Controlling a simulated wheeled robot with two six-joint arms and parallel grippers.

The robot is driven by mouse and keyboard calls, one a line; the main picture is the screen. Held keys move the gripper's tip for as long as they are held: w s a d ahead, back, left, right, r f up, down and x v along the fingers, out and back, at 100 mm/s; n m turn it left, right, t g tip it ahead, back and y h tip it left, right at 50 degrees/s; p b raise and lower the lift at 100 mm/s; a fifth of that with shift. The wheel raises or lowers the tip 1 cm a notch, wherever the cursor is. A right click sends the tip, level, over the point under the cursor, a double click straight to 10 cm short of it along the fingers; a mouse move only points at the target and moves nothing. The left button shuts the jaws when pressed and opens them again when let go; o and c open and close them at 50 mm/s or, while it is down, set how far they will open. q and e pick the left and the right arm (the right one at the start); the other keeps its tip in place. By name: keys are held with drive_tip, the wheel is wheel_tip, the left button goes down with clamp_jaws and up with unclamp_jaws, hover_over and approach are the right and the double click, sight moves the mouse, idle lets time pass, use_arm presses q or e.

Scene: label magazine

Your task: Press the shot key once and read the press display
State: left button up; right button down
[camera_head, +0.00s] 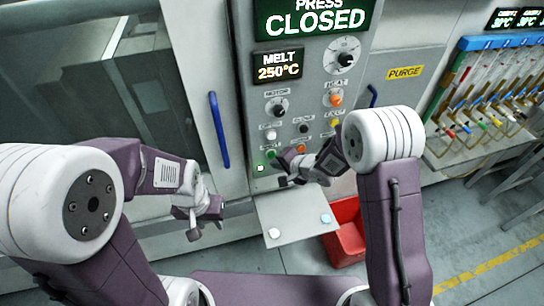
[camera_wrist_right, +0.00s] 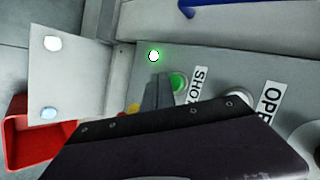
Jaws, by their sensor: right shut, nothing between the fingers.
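The press display (camera_head: 315,20) at the top of the control panel reads "PRESS CLOSED" in white on dark green. The shot key is a green button (camera_wrist_right: 178,82) beside a "SHOT" label in the right wrist view. My right gripper (camera_wrist_right: 160,92) is shut and empty, its fingertips close beside the shot key; I cannot tell whether they touch it. In the head view my right gripper (camera_head: 285,176) is at the lower panel. A small green-ringed lamp (camera_wrist_right: 154,56) is lit near the key. My left gripper (camera_head: 206,226) hangs empty and open, left of the panel.
A melt display (camera_head: 278,66) reads 250°C. A pale shelf (camera_head: 290,215) with two small discs juts out below, beside a red bin (camera_head: 345,235). A blue handle (camera_head: 219,130) stands left.

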idle(0.7)
drive_tip(key=shift+w+a+p, duration=0.15)
drive_tip(key=shift+w+p, duration=0.3)
drive_tip(key=shift+p, duration=0.1)
drive_tip(key=shift+w+a+p, duration=0.15)
drive_tip(key=shift+w+p, duration=0.25)
drive_tip(key=shift+p, duration=0.1)
idle(0.4)
drive_tip(key=shift+s, duration=0.1)
drive_tip(key=shift+s+d, duration=0.3)
drive_tip(key=shift+s, duration=0.4)
